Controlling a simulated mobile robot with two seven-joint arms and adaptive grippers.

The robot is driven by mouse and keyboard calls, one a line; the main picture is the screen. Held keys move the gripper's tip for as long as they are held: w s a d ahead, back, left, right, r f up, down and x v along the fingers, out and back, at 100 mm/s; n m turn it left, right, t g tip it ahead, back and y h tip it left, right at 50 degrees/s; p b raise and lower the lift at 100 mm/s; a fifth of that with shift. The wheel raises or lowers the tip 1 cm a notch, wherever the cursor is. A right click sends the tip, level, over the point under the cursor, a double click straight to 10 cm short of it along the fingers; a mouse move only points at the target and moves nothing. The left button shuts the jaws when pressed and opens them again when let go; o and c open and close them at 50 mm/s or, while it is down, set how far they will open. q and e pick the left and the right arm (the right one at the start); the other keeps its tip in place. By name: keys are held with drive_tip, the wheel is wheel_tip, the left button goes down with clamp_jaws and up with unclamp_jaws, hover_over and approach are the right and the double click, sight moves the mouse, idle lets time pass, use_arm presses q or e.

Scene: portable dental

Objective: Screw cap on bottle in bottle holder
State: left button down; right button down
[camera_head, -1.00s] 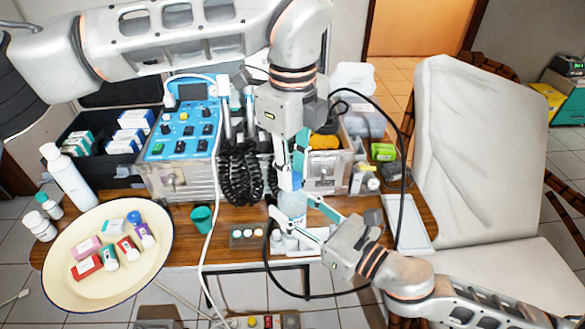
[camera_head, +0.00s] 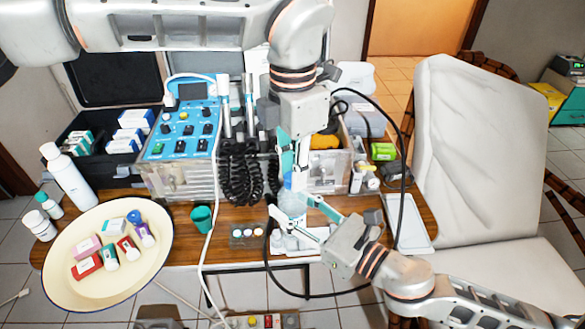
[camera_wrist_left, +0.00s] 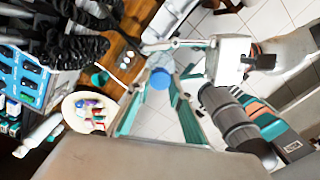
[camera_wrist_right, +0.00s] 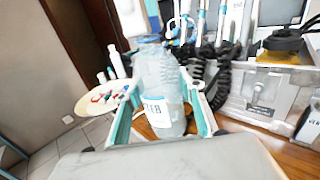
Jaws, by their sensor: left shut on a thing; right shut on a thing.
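A clear bottle (camera_head: 292,207) with a blue cap (camera_head: 289,181) at its top stands upright near the front of the table. My right gripper (camera_head: 292,212) is shut around the bottle body; the right wrist view shows the labelled bottle (camera_wrist_right: 160,95) between its fingers. My left gripper (camera_head: 292,174) comes down from above and is shut on the cap, which also shows between its fingers in the left wrist view (camera_wrist_left: 160,78). A white holder (camera_head: 285,245) is below the bottle, partly hidden by my right gripper. I cannot tell whether the bottle's base sits in it.
A cream tray (camera_head: 68,232) with small boxes and bottles is at the left. A green cup (camera_head: 201,218) stands near it. A blue control unit (camera_head: 182,130) and coiled black hoses (camera_head: 241,172) are behind. A dark cable loops around my right gripper. A white chair (camera_head: 480,140) is at right.

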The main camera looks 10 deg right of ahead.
use_arm(q)
drive_tip(key=m, duration=0.5)
drive_tip(key=shift+m, duration=0.4)
drive_tip(key=m, duration=0.4)
drive_tip(key=c, duration=1.7)
unclamp_jaws()
wheel_tip(320, 180, up, 12)
drive_tip(key=shift+f, duration=0.1)
